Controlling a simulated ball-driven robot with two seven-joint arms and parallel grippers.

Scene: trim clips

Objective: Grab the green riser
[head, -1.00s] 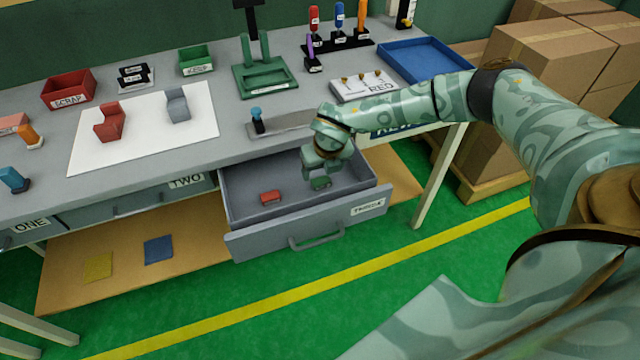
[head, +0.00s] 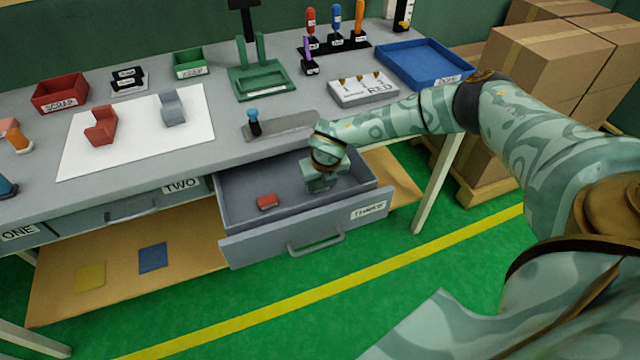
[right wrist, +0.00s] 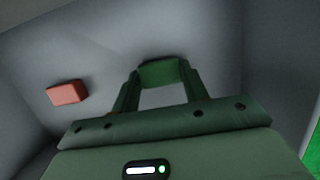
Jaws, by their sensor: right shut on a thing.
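The green riser (right wrist: 160,73) is a small green block in the open drawer. In the right wrist view it sits between the two fingertips of my right gripper (right wrist: 158,80), which is shut on it. In the head view my right gripper (head: 322,183) reaches down into the drawer's right half and hides the riser. I cannot tell whether the riser still touches the drawer floor. My left gripper is not in view.
A red block (head: 267,201) lies in the same drawer, left of my gripper; it also shows in the right wrist view (right wrist: 67,93). The drawer front (head: 300,235) and its walls surround my gripper. The tabletop (head: 225,150) overhangs the drawer's back.

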